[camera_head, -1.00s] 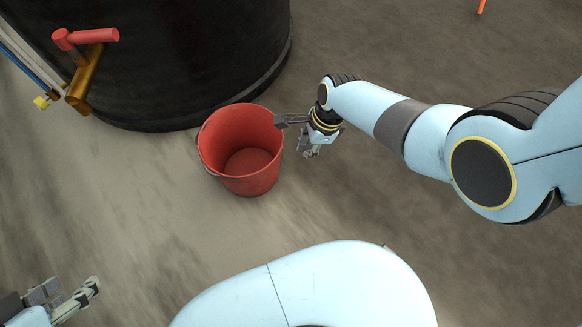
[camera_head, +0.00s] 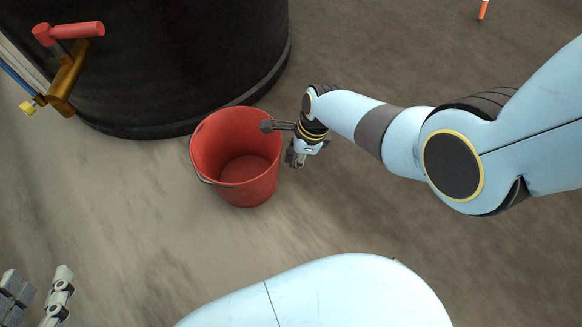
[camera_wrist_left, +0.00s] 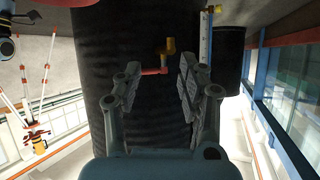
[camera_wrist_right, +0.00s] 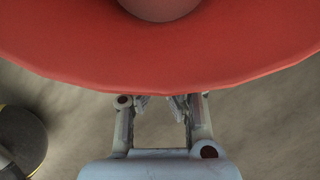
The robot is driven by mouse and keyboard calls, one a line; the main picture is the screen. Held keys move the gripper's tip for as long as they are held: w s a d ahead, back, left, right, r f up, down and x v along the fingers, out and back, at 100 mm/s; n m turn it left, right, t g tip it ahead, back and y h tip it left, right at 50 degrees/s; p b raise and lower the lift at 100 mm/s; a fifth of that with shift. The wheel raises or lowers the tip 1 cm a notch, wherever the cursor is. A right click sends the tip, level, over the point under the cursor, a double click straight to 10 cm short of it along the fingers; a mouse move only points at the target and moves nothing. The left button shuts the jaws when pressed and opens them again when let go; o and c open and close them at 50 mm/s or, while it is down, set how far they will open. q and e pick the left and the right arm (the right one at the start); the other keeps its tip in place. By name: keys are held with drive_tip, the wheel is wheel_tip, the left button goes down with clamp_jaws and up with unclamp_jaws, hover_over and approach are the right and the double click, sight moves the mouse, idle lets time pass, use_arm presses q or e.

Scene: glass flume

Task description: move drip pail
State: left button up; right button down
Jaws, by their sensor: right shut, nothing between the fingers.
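The drip pail, a red open bucket (camera_head: 237,160), stands on the ground right of the black tank's foot. It looks empty, and its thin wire handle hangs at its left side. My right gripper (camera_head: 293,158) is beside the pail's right side, shut and empty. In the right wrist view the pail's red rim (camera_wrist_right: 160,72) fills the top, with the gripper (camera_wrist_right: 158,104) just below it; the fingertips are partly hidden, so contact cannot be told. My left gripper (camera_head: 40,290) is at the lower left, away from the pail, open and empty; the left wrist view shows its spread fingers (camera_wrist_left: 156,82).
A large black tank (camera_head: 180,70) stands behind the pail, with a brass tap (camera_head: 66,80) and red handle (camera_head: 70,32) at upper left. An orange-and-white post (camera_head: 483,10) is at the far top. The ground in front of the pail is clear.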

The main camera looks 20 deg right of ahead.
drive_tip(key=shift+b+x, duration=0.85)
drive_tip(key=shift+x, duration=0.3)
drive_tip(key=shift+b+x, duration=0.6)
drive_tip(key=shift+x, duration=0.25)
use_arm(q)
drive_tip(key=w+d+r+m+t+h, duration=0.1)
drive_tip(key=w+r+t, duration=0.3)
drive_tip(key=r, duration=0.4)
drive_tip(key=w+d+r+m+t+h, duration=0.1)
drive_tip(key=w+r+t, duration=0.3)
drive_tip(key=r, duration=0.5)
drive_tip(key=shift+r+t, duration=0.2)
drive_tip(key=shift+t, duration=0.3)
drive_tip(key=shift+w, duration=0.15)
use_arm(e)
drive_tip(key=shift+a, duration=0.1)
